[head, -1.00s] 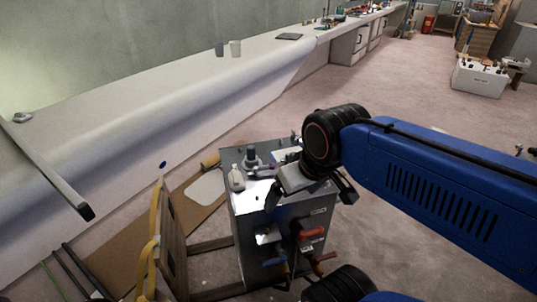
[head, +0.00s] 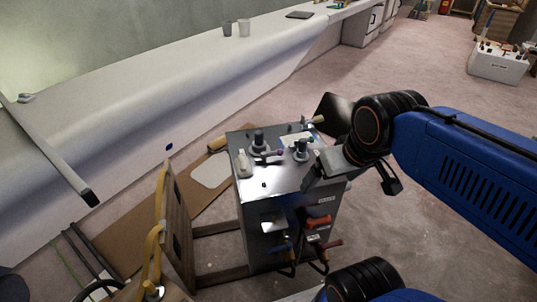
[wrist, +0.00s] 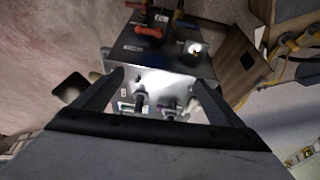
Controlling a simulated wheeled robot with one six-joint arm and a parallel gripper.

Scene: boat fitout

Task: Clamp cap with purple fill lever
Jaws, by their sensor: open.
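A metal box (head: 262,185) stands on the floor in the head view. Two dark caps on pale round bases sit on its top, a left cap (head: 259,140) and a right cap (head: 301,149). A small lever with a purple end (head: 281,153) lies between them, close to the left cap. My gripper (wrist: 160,84) is open and empty, its fingers spread toward the box top in the wrist view. In the head view it is at the right edge of the box, right of both caps.
A white bottle (head: 243,164) stands at the box top's left edge. Red handles (head: 318,221) and a blue handle (head: 279,249) stick out of the front. A wooden frame (head: 178,230) stands to the left. A long white hull (head: 150,115) runs behind.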

